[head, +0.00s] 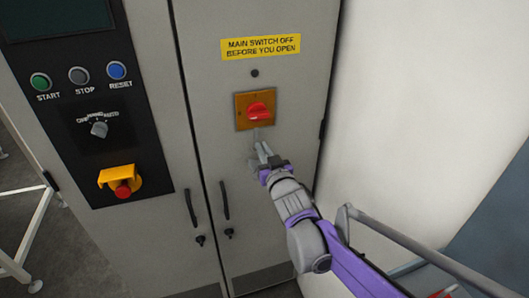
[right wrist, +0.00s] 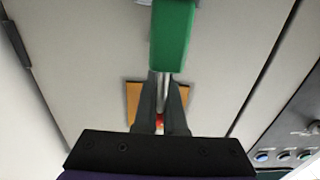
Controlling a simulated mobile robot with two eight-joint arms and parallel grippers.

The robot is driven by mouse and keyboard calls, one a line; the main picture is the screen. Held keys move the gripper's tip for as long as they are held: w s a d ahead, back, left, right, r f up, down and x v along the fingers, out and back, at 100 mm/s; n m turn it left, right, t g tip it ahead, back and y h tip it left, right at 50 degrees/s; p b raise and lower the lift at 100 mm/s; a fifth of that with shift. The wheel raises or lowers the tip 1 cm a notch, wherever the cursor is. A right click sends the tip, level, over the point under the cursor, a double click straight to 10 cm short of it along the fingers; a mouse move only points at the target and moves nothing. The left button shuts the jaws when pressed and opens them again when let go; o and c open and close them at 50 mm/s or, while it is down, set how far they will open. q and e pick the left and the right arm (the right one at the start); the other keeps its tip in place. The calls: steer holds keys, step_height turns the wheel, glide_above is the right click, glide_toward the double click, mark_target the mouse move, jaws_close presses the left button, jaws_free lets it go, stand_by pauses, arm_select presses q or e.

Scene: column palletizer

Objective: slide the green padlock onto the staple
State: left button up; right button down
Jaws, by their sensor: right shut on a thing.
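The green padlock (right wrist: 172,38) shows in the right wrist view, its body beyond my fingertips and a bright metal bar, seemingly its shackle, between the fingers. My right gripper (right wrist: 165,78) is shut on it. In the head view my right gripper (head: 262,150) is just below the switch plate (head: 241,116), close to the cabinet door; no green shows there. The red switch handle (head: 259,111) sits on the plate. I cannot make out the staple clearly, nor whether the shackle touches it. My left gripper is in neither view.
A yellow warning label (head: 261,47) is above the switch. Door handles (head: 224,200) are low beside the door seam. A button panel (head: 90,110) with a red emergency stop (head: 123,188) is at left. A grey rail (head: 420,245) runs at lower right.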

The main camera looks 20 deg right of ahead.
mark_target(257, 132)
steer(key=shift+w+a+f, duration=0.1)
steer(key=shift+w, duration=1.8)
steer(key=shift+w+r, duration=0.35)
steer(key=shift+r, duration=0.2)
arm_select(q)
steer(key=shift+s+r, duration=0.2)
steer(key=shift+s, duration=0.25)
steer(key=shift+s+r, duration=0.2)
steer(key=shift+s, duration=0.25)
arm_select(e)
steer(key=shift+w+r, duration=0.15)
steer(key=shift+r, duration=0.1)
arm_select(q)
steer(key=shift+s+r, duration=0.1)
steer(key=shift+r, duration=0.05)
arm_select(e)
steer(key=shift+w+r, duration=0.15)
steer(key=shift+r, duration=0.05)
steer(key=shift+s+f, duration=0.15)
steer(key=shift+s, duration=0.35)
steer(key=shift+s+f, duration=0.25)
steer(key=shift+s, duration=0.25)
steer(key=shift+s+r, duration=0.1)
steer(key=shift+s, duration=1.2)
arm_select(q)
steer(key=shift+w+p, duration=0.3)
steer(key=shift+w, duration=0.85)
arm_select(e)
steer(key=shift+s+r, duration=0.2)
steer(key=shift+s, duration=1.35)
